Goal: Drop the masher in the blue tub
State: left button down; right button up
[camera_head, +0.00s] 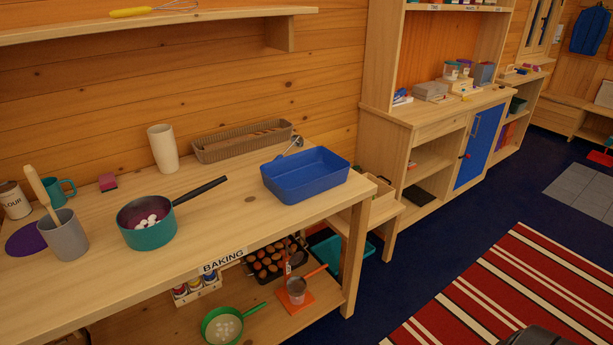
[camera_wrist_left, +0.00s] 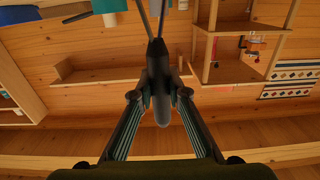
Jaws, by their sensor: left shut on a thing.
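The blue tub (camera_head: 315,187) stands on the wooden table near its right end, and its inside looks empty from here. My left gripper (camera_wrist_left: 161,88) shows only in the left wrist view. It is shut on the dark grey handle of the masher (camera_wrist_left: 162,110), whose two thin metal rods run up to the picture's top edge. The masher's head is out of view there. Neither my left gripper nor the held masher shows in the head view, so their place relative to the tub cannot be told.
A thin metal piece (camera_head: 284,152) shows at the tub's back rim. A shelf (camera_head: 200,22) hangs above.

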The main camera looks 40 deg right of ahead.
aim_at(301, 183)
jog(key=i+l, duration=0.1)
jog(key=l, duration=0.8)
jog(key=i+l, duration=0.1)
jog(key=l, duration=0.75)
jog(key=i+l+u, duration=0.1)
jog(key=l, duration=0.8)
jog(key=i+l, duration=0.1)
jog(key=l, duration=0.75)
jog(key=i+l, duration=0.1)
jog(key=l, duration=0.8)
